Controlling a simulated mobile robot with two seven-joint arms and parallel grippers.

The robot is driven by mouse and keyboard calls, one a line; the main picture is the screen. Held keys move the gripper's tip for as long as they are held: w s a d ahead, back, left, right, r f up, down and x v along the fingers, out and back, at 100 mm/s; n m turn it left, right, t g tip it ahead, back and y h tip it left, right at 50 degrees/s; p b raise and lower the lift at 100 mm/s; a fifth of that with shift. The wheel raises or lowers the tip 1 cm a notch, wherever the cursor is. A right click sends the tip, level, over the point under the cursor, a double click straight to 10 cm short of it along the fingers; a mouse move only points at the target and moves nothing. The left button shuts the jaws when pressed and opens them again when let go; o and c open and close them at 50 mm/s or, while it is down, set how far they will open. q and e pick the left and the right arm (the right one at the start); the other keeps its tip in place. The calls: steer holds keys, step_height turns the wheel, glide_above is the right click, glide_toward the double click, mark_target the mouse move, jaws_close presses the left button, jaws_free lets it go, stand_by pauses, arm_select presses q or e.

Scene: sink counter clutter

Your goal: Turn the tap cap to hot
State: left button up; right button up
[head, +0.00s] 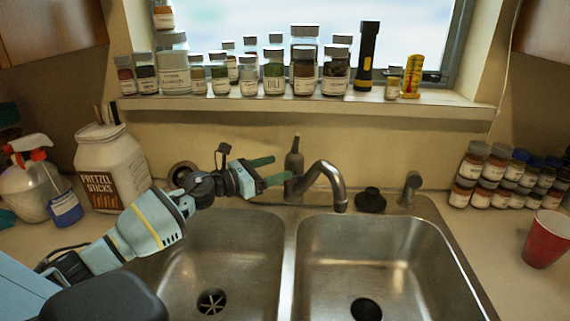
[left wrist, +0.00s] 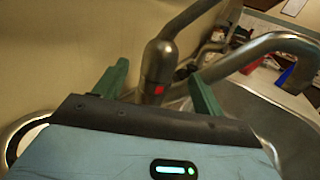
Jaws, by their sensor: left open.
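The grey metal tap stands behind the divider of the double sink. Its tap cap (head: 294,165), with a thin lever pointing up, sits at the left of the curved spout (head: 326,173). My left gripper (head: 275,170) is open just left of the cap, its green fingers pointing at it. In the left wrist view the cap (left wrist: 157,65) shows between and beyond the two fingers, with a red mark on its lower front. I cannot tell whether a finger touches it. The spout (left wrist: 262,45) passes at the right of the right finger. My right gripper is not in view.
The left basin (head: 225,265) and right basin (head: 375,255) are empty. A window sill (head: 300,102) with several jars is above the tap. A black stopper (head: 370,199) and small metal fitting (head: 410,189) are right of the spout. A pretzel jar (head: 110,160) stands left.

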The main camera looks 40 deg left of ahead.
mark_target(286, 165)
arm_select(q)
steer(key=shift+x, duration=2)
steer(key=shift+c, duration=0.4)
